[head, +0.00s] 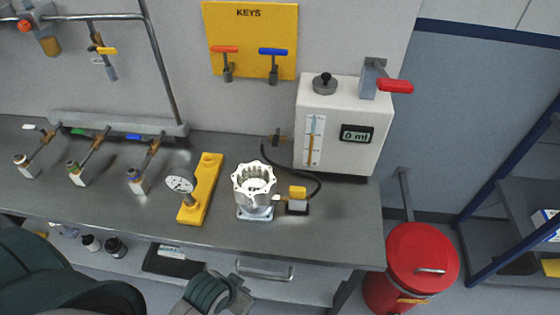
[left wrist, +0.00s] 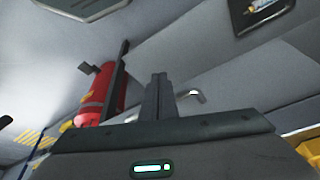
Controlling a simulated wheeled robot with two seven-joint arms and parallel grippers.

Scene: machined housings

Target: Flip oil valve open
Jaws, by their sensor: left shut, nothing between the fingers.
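The white oil unit (head: 335,135) stands at the right end of the bench, with a red lever (head: 394,86) on top and a display reading 0 ml. The block sits beside the silver machined housing (head: 254,186). I cannot tell which fitting is the oil valve. My left gripper (left wrist: 158,95) is shut and empty, below the bench front in the head view. My right gripper is out of view.
A yellow stand with a gauge (head: 201,188) and several small valve fittings stand left of the housing. A yellow KEYS board (head: 250,40) hangs behind. A drawer handle (head: 264,271) sticks out below the bench. A red bin (head: 421,255) stands at the right.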

